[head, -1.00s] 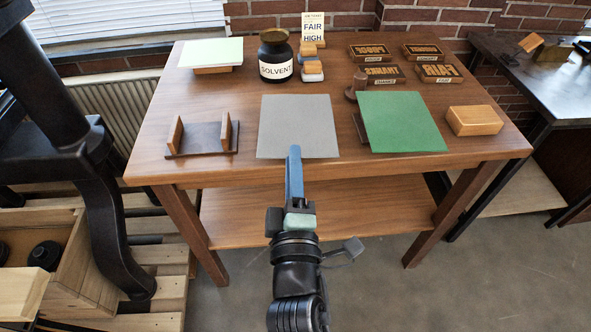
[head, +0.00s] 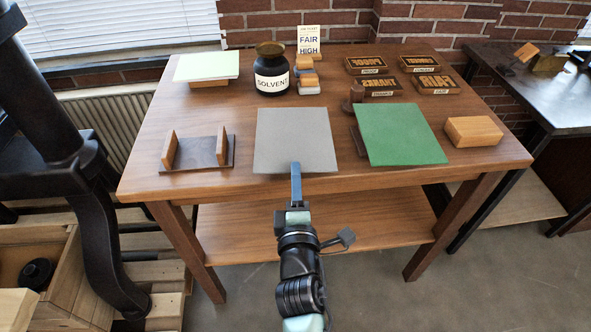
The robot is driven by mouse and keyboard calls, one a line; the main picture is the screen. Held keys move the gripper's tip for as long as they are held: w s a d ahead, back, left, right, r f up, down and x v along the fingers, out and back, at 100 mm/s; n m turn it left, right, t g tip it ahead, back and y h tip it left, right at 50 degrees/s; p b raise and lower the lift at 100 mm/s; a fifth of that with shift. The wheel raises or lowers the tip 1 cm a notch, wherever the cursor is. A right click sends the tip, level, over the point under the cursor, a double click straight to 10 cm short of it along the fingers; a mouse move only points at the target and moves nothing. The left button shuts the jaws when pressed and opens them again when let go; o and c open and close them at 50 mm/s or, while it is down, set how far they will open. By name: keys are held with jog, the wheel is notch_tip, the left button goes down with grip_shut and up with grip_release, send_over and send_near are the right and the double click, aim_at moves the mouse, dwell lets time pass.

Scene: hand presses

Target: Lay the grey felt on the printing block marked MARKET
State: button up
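The grey felt (head: 296,138) is a flat square sheet near the table's front edge, left of a green sheet. My gripper (head: 296,168) reaches in from the front, and its blue fingertips overlap the middle of the felt's near edge. The fingers show edge-on as one narrow strip, so I cannot tell whether they grip the felt. Several printing blocks with raised letters stand at the back right: back left (head: 367,65), back right (head: 419,64), front left (head: 381,87) and front right (head: 438,84). Their small labels are too blurred to tell which is MARKET.
The green sheet (head: 401,135) lies over a dark base, with a round-topped handle (head: 356,92) behind it. A wooden block (head: 473,131) stands right, a two-walled holder (head: 197,153) left. A solvent jar (head: 272,70), pale sheets (head: 207,66) and a sign (head: 308,40) stand behind.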

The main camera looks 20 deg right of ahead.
jog(key=shift+w+d, duration=0.25)
jog(key=shift+w, duration=0.35)
grip_shut()
jog(key=shift+r, duration=0.1)
jog(key=s+a+r+p, duration=0.2)
jog(key=s+r+p, duration=0.3)
jog(key=s+r, duration=0.1)
jog(key=shift+s+a+p, duration=0.25)
jog(key=shift+s+p, duration=0.05)
jog(key=shift+p, duration=0.1)
dwell(0.8)
